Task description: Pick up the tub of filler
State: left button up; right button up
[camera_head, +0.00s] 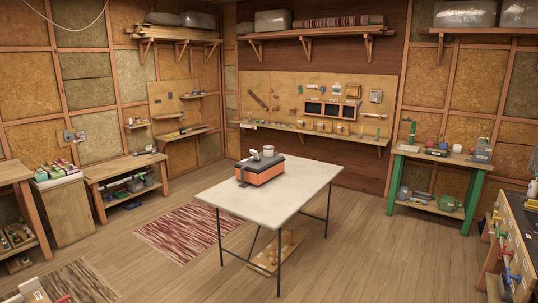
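A white table (285,193) with thin dark legs stands in the middle of the room. On it sits an orange toolbox (262,174) with a dark grey top. Neither of my grippers is in view.
Wooden benches with tools stand at the left (125,175) and a green-legged bench (440,157) at the right. Another workbench edge (515,235) is at the lower right. A red striped rug (188,230) lies left of the table.

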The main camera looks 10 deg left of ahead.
aim_at(268, 150)
jog(key=i, duration=1.05)
jog(key=i+u, duration=0.45)
jog(key=i, duration=0.25)
jog(key=i+l+u, duration=0.2)
jog(key=i+u, duration=0.25)
jog(key=i, duration=0.25)
jog(key=i+j+u, duration=0.2)
jog(key=i+u, duration=0.3)
jog(key=i+j+u, duration=0.1)
jog(key=i+u, duration=0.65)
jog(key=u, duration=0.2)
jog(key=i+j, duration=0.1)
jog(key=i, duration=2.25)
jog(key=i+l+z, duration=0.15)
jog(key=i+z, duration=0.8)
jog(key=i+j+z, duration=0.3)
jog(key=i+z, duration=0.15)
jog(key=i+l+z, duration=0.25)
jog(key=i+z, duration=1.1)
jog(key=i+j, duration=0.05)
